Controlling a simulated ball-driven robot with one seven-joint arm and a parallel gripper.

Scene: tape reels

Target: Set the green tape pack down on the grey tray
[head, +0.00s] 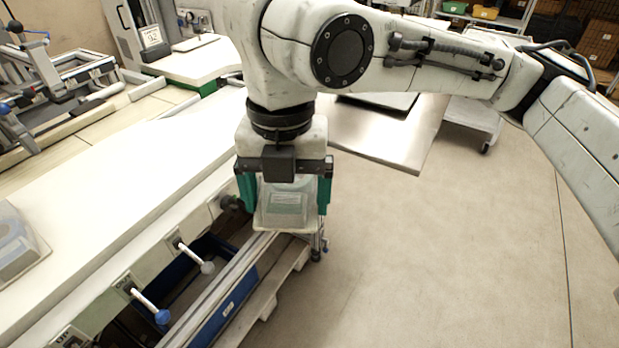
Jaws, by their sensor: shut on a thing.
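My gripper (286,190) hangs fingers-down near the middle of the head view. It is shut on the green tape pack (287,205), a clear-wrapped, pale block with a greenish label, held between two green-sided fingers. The pack is roughly upright and in the air, in front of the right edge of the white bench. A flat grey, dark-edged thing (385,103) lies on the steel table behind my arm and may be the grey tray; my arm hides part of it.
The long white bench (120,215) fills the left, with lever handles (152,305) along its front. A clear-wrapped grey pack (15,245) sits at its left edge. The steel table (400,145) stands behind my arm. Open floor (450,260) lies right.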

